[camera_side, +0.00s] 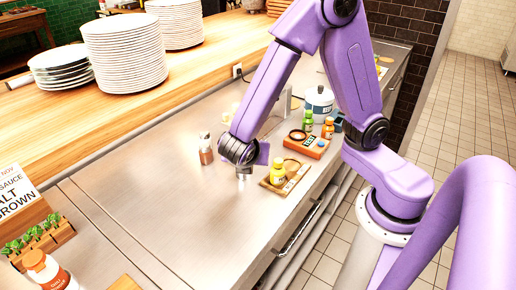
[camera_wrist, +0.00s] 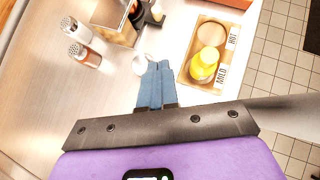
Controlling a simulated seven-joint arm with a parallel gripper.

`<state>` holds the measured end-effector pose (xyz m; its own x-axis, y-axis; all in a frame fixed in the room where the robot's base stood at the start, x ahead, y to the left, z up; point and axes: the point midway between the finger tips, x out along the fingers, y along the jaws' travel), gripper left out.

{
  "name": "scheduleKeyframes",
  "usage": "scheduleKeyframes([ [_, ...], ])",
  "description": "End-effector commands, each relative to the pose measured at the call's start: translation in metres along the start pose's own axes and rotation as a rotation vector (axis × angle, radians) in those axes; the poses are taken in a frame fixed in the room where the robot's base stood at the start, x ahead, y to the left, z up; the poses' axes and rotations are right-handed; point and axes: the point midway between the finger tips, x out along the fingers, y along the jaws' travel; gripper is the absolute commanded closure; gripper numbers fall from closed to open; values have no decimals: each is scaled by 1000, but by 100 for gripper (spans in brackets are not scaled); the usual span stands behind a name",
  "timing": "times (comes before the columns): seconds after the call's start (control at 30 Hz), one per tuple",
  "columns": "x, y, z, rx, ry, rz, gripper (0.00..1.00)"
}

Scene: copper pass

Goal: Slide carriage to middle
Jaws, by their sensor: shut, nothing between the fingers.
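My gripper (camera_side: 243,175) is low over the steel counter, left of a wooden tray (camera_side: 264,183). In the wrist view its blue fingers (camera_wrist: 156,68) are together with nothing between them.
A brown-filled shaker (camera_side: 206,152) stands left of my gripper. Stacked plates (camera_side: 125,55) stand on the wooden ledge. The steel counter (camera_side: 165,215) at front left is clear.

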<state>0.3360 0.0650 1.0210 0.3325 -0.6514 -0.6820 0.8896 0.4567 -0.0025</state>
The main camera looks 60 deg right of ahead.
Motion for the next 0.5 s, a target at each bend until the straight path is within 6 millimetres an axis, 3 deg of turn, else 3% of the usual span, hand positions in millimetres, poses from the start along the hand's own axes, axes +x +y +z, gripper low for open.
scheduleKeyframes([
  [0.17,20,-1,0,0,-2,-5,100],
  [0.5,84,-2,0,3,0,-7,100],
])
